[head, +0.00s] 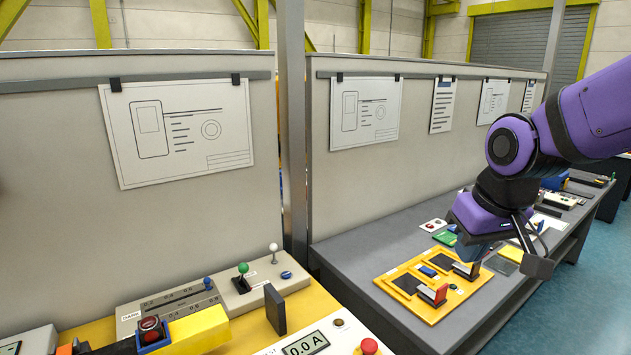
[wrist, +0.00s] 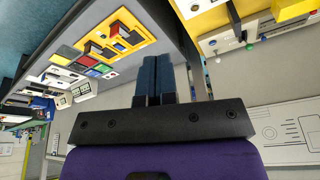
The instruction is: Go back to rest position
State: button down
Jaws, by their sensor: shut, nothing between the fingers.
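My gripper (head: 468,252) is at the right of the head view, at the end of my purple arm, pointing down over the grey bench. In the wrist view its two blue fingers (wrist: 156,62) lie side by side, shut with nothing between them. In the head view the fingertips are partly hidden and appear above the rear of the yellow board (head: 432,313). I cannot tell the exact gap to the board.
The grey bench (head: 350,260) carries the yellow board with red-and-grey blocks (head: 432,294). Nearer left, a yellow bench has a slider box (head: 172,302), a green-knobbed lever (head: 243,270), an upright dark plate (head: 275,308) and a meter (head: 304,343). Partition walls (head: 400,160) stand behind.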

jog(key=s+d+r+m+t, duration=0.1)
jog(key=s+d+r, duration=0.2)
jog(key=s, duration=0.3)
jog(key=s+d+r+m+t, duration=0.1)
jog(key=s+d+r, duration=0.2)
jog(key=s, duration=0.3)
jog(key=shift+s+d+r+h, duration=0.25)
jog(key=shift+d+r+h, duration=0.15)
jog(key=shift+d, duration=0.05)
jog(key=shift+w, duration=0.1)
